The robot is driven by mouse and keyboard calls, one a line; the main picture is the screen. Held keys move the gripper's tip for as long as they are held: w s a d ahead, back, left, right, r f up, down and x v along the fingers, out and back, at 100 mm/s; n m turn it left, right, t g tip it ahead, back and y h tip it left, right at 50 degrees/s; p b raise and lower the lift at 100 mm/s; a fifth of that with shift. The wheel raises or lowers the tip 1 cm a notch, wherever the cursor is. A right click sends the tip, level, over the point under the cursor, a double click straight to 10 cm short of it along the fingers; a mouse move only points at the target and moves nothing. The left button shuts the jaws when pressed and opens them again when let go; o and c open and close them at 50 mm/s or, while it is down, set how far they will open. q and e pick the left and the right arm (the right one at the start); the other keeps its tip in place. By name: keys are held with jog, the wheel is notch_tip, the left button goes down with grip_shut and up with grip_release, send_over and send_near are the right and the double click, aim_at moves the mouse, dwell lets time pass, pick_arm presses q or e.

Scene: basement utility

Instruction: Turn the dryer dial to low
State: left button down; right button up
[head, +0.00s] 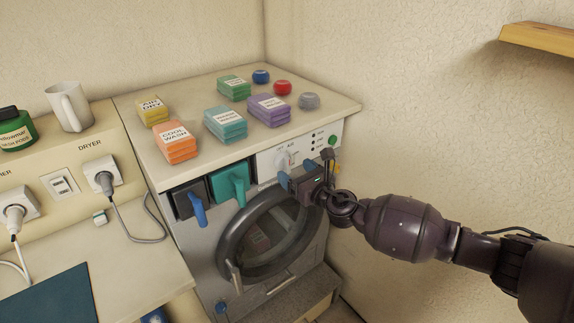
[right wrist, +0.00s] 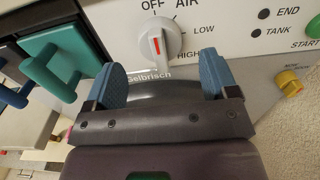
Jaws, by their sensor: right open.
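The dryer (head: 205,262) stands in the corner, with a white control panel (head: 327,143) at its upper right front. Its dial (right wrist: 158,43) is a white-grey knob with a red pointer line, above the name on the panel. OFF, AIR, LOW and HIGH are printed around it from top to right. The red line points up and slightly left, nearest OFF. In the head view the dial (head: 284,158) shows small beside my gripper. My right gripper (right wrist: 161,63) is open and empty, its blue fingers just below and either side of the dial, apparently not touching it. My left gripper is not in view.
Several coloured boxes (head: 225,124) and round lids (head: 282,88) lie on the dryer's top. A teal handle (right wrist: 60,57) sits left of my gripper. A yellow knob (right wrist: 290,82) and a green START button (right wrist: 314,27) are at right. The wall is close on the right.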

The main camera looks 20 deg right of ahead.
aim_at(289, 167)
jog(key=shift+x, duration=2.15)
jog(key=c, duration=0.9)
